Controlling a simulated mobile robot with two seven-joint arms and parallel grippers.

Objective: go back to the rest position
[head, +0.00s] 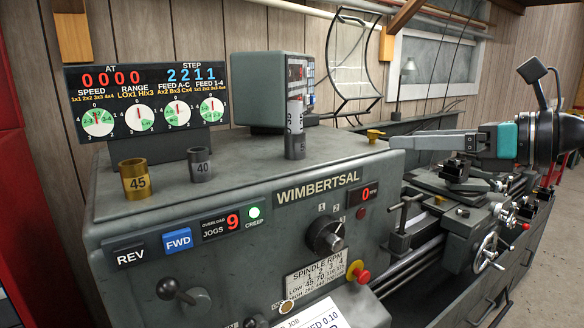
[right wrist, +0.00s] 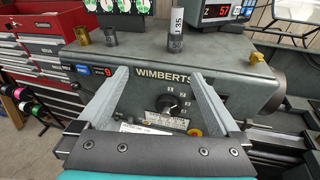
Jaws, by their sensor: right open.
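My right gripper (head: 392,142) comes in from the right in the head view, with a teal band behind its grey fingers. Its fingertips are by the right end of the grey lathe headstock (head: 240,195); I cannot tell whether they touch it. In the right wrist view the two fingers of my right gripper (right wrist: 152,72) are spread apart with nothing held between them. The lathe front with its dial shows beyond and between them. My left gripper is in neither view.
On the headstock top stand a brass collar marked 45 (head: 136,180), a grey collar marked 40 (head: 200,166) and a tall grey cylinder (head: 295,130). A display panel (head: 148,100) stands behind. A red tool cabinet (right wrist: 45,60) is at left in the right wrist view.

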